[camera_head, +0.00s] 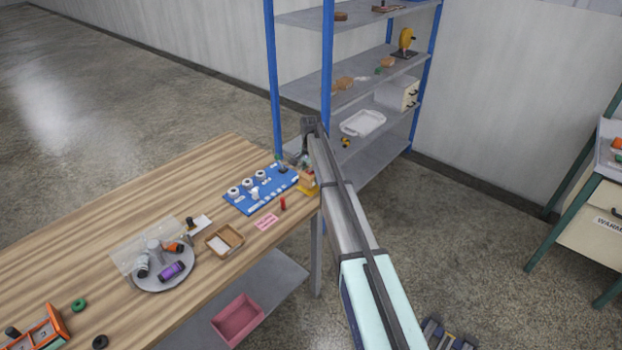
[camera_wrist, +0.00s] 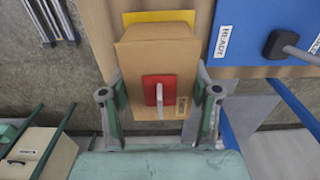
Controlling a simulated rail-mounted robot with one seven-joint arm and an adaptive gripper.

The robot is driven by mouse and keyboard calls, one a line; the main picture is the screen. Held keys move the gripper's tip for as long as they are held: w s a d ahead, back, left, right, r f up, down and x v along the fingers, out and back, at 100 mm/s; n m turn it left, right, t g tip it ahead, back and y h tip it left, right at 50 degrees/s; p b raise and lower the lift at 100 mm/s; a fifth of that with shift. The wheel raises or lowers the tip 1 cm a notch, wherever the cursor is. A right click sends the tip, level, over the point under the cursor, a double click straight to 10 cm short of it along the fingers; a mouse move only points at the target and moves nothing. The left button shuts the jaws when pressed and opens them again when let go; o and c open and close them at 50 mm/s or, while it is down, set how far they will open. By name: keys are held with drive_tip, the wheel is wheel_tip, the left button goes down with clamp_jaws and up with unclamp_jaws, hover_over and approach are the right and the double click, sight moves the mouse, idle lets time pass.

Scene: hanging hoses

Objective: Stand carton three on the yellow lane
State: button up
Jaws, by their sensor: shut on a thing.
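A brown carton (camera_wrist: 150,52) fills the middle of the wrist view. It has a red square patch (camera_wrist: 158,89) with a pale upright mark, and a small label that I cannot read. My gripper (camera_wrist: 158,84) is shut on the carton, with one finger on each side. The yellow lane (camera_wrist: 158,16) shows just beyond the carton's far edge. In the head view the carton (camera_head: 306,177) is at the table's right end, over the yellow lane (camera_head: 308,190), partly hidden by my arm. I cannot tell whether it touches the lane.
A blue board (camera_head: 247,203) with several fittings lies left of the carton; its READY label (camera_wrist: 222,41) shows in the wrist view. A small red upright object (camera_head: 283,203) and a pink label (camera_head: 266,222) are nearby on the wooden table (camera_head: 130,190). A blue-posted shelf (camera_head: 326,80) stands behind.

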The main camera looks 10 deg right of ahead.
drive_tip(key=shift+f, duration=1.25)
drive_tip(key=shift+f, duration=0.2)
drive_tip(key=o, duration=1.1)
drive_tip(key=shift+r, duration=0.1)
wheel_tip(320, 180, up, 12)
drive_tip(key=b, duration=0.3)
drive_tip(key=shift+r+b, duration=0.15)
drive_tip(key=shift+b, duration=0.15)
